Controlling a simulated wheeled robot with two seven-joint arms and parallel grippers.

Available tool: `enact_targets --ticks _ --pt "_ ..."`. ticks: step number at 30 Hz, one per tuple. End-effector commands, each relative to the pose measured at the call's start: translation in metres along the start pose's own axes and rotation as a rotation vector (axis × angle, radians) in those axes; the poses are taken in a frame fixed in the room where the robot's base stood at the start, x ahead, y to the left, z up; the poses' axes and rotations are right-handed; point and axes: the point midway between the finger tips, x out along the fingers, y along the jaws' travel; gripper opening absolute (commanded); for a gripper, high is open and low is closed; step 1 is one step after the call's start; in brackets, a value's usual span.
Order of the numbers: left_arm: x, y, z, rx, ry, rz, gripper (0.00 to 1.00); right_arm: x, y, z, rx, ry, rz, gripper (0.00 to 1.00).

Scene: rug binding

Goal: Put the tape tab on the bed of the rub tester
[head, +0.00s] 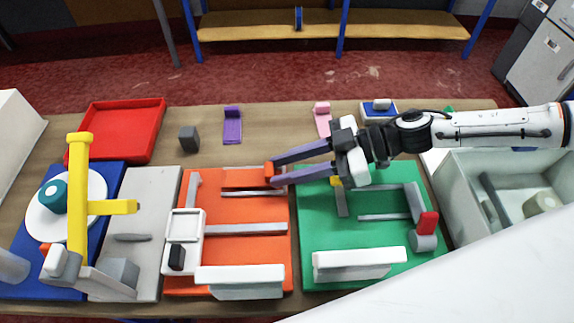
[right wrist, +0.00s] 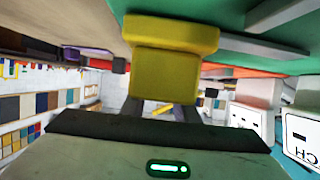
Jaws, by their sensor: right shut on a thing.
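My right gripper (head: 270,174) reaches in from the right above the seam between the orange and green stations. The green station (head: 375,278) is below the gripper's palm. I cannot tell for certain which station is the rub tester. My left gripper is not in view.
A yellow block (right wrist: 172,60) fills the right wrist view close to the camera; it is on the green station (head: 336,182). Purple (head: 232,128) and pink (head: 323,122) holders stand behind. A red tray (head: 108,149), a yellow-armed blue station (head: 107,180) and a pale bin (head: 466,226) flank them.

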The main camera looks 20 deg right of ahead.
Motion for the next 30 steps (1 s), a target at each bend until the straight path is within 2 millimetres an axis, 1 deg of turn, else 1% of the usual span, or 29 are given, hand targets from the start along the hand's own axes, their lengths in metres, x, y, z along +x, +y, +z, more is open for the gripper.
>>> enact_targets --ticks 9,12,13,15,16,27,30 --pt "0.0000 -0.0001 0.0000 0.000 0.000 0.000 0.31 0.0039 -0.0005 0.0094 0.002 0.000 -0.001 0.06" --pt "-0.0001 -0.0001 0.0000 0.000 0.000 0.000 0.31 0.0039 -0.0002 0.0091 0.001 0.000 0.000 0.06" --pt "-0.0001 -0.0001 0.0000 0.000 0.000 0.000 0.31 0.0039 -0.0002 0.0092 0.001 0.000 0.000 0.32" --pt "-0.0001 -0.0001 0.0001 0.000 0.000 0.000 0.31 0.0039 -0.0002 0.0092 0.001 0.000 0.000 0.44" --pt "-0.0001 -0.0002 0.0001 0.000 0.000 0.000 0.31 0.0039 0.0000 0.0092 0.001 0.000 0.000 0.46" --pt "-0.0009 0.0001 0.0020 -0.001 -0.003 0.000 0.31 0.0032 0.0031 0.0085 -0.002 -0.001 0.008 0.46" --pt "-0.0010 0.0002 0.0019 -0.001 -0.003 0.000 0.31 0.0019 0.0041 0.0056 -0.005 0.000 0.010 0.46"
